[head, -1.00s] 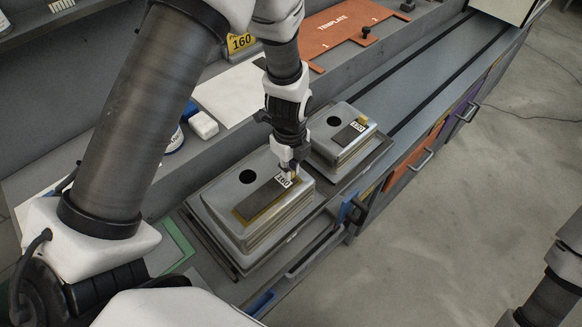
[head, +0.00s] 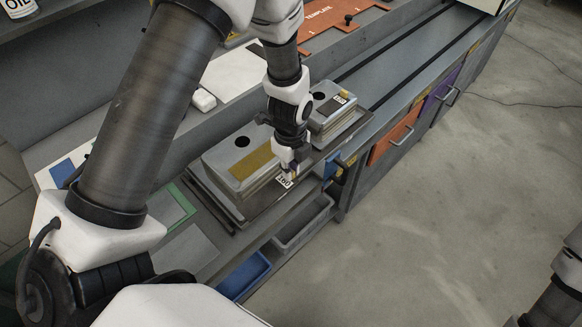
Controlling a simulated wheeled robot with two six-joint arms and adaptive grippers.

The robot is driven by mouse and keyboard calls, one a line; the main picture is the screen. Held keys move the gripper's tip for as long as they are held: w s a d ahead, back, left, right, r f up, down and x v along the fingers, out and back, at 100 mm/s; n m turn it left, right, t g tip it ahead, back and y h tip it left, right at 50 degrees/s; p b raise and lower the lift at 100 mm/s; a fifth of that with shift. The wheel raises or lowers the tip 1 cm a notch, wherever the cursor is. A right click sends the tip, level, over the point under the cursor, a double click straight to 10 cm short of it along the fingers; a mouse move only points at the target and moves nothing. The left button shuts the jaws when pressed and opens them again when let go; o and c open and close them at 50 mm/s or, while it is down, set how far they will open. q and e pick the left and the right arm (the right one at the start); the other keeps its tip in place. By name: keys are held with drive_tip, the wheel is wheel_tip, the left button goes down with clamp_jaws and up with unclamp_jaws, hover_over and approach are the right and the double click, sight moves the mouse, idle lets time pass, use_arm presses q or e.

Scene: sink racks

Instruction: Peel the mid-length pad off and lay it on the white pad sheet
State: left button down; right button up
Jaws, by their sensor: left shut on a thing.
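My left gripper (head: 287,167) is shut on the pad labelled 160 (head: 284,182), at the near right edge of the larger steel sink (head: 213,170). Only the pad's white label shows clearly; its dark strip is mostly hidden. A bare yellow-brown patch (head: 252,162) shows on the sink's top. A smaller sink (head: 319,125) behind bears a shorter dark pad (head: 327,106) with a white label. A white sheet (head: 228,82) lies on the back ledge, partly behind my left arm. My right gripper is out of view.
An orange template board (head: 335,20) lies at the back. A white block (head: 204,100) sits near the white sheet. Another pale sheet with a blue patch (head: 62,171) is at left. Below the bench front are a blue bin (head: 245,275) and a grey bin (head: 303,223).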

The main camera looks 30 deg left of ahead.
use_arm(q)
drive_tip(key=shift+s+d+r+p, duration=0.1)
drive_tip(key=shift+s+r+p, duration=0.05)
drive_tip(key=shift+r+p, duration=0.4)
drive_tip(key=shift+s+d+r+p, duration=0.1)
drive_tip(key=shift+r+p, duration=0.25)
drive_tip(key=shift+r, duration=0.3)
drive_tip(key=shift+w+a+r, duration=0.15)
drive_tip(key=shift+r, duration=1.75)
